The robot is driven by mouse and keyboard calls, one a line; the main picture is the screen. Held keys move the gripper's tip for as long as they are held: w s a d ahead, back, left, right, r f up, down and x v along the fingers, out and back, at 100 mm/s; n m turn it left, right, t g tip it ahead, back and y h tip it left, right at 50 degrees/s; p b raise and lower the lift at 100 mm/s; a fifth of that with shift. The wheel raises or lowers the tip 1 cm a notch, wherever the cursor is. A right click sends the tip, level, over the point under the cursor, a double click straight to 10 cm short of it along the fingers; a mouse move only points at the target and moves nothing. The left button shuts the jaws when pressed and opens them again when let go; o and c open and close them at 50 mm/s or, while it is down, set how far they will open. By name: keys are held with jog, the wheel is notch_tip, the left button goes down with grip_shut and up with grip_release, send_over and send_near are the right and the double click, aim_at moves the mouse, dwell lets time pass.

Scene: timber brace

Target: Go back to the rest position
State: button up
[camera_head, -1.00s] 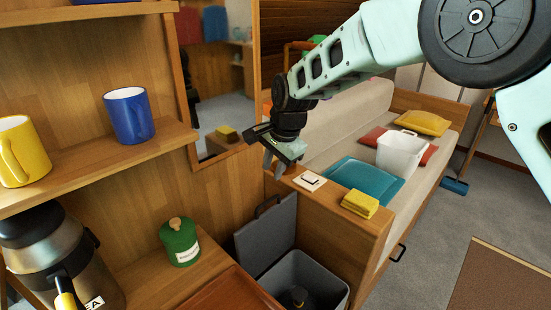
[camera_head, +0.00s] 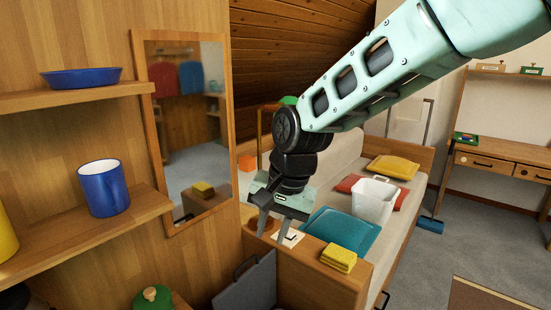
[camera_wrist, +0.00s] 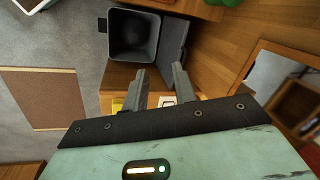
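My gripper (camera_head: 272,236) is above the wooden ledge at the end of the bench, in the middle of the head view, with its fingers pointing down. In the wrist view its two fingers (camera_wrist: 160,76) are apart, with nothing held between them. A white switch plate (camera_head: 288,237) on the ledge is just beside and partly behind the fingers; it also shows in the wrist view (camera_wrist: 167,101). My arm reaches in from the upper right.
Shelves with a blue mug (camera_head: 103,188) and blue dish (camera_head: 82,77) stand left. A mirror (camera_head: 188,130) hangs behind. An open grey bin (camera_wrist: 134,37) is below the ledge. The bench holds cushions (camera_head: 340,232) and a white basket (camera_head: 375,199).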

jog(key=s+d+r+n+p, duration=0.1)
jog(key=s+d+n, duration=0.2)
jog(key=s+d, duration=0.2)
jog(key=s+d+r+n+h+p, duration=0.1)
jog(key=s+d+n, duration=0.3)
jog(key=s, duration=0.7)
jog(key=s+d+r+n+h+p, duration=0.1)
jog(key=s+d+r+n+p, duration=0.1)
jog(key=s+d, duration=0.4)
jog(key=shift+s+d+r+n+g+p, duration=0.3)
jog(key=shift+s+r+n+g+p, duration=0.1)
jog(key=shift+s+n+p, duration=0.4)
